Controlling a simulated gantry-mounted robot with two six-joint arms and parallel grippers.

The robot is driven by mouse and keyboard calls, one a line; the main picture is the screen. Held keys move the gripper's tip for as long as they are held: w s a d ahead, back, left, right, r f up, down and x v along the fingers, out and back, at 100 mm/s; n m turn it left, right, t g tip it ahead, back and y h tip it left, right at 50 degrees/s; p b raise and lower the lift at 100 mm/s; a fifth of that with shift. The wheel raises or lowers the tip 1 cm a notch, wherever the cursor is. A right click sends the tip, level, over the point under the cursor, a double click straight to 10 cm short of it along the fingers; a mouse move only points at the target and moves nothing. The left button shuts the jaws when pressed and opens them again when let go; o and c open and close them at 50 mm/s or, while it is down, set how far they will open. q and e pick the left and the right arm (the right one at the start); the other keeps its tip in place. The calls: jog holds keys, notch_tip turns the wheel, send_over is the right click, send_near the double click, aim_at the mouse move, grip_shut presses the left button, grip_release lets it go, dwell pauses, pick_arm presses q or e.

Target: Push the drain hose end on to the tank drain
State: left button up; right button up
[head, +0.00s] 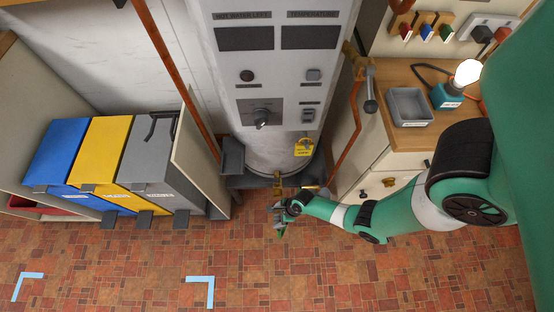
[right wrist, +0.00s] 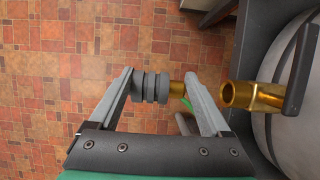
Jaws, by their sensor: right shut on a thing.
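The brass tank drain (head: 277,184) sticks out low at the front of the white tank (head: 265,155). In the right wrist view its open brass mouth (right wrist: 238,95) is just right of my right finger, apart from the held piece. My right gripper (head: 281,212) is low in front of the drain, over the floor. In the right wrist view my gripper (right wrist: 161,80) is shut on the drain hose end (right wrist: 151,88), a grey ribbed cuff with a brass part showing toward the right finger. A small green bit shows below it; the rest of the hose is mostly hidden. My left gripper is out of view.
A dark stand carries the tank, with a grey holder (head: 232,156) at its left and a yellow tag (head: 304,147) on it. Copper pipes run down both sides. Bins (head: 150,165) stand left, a wooden counter (head: 420,110) right. The tiled floor in front is clear.

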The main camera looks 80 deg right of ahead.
pick_arm(q)
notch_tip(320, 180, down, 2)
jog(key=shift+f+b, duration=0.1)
jog(key=shift+b, duration=0.8)
pick_arm(e)
jog(key=d, duration=0.2)
jog(key=w+d, duration=0.1)
jog(key=d, duration=0.1)
jog(key=shift+w+d, duration=0.1)
jog(key=shift+d, duration=0.2)
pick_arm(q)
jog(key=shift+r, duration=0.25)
pick_arm(e)
jog(key=shift+r, duration=0.1)
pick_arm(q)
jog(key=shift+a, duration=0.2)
pick_arm(e)
jog(key=shift+w+d, duration=0.1)
jog(key=shift+d, duration=0.05)
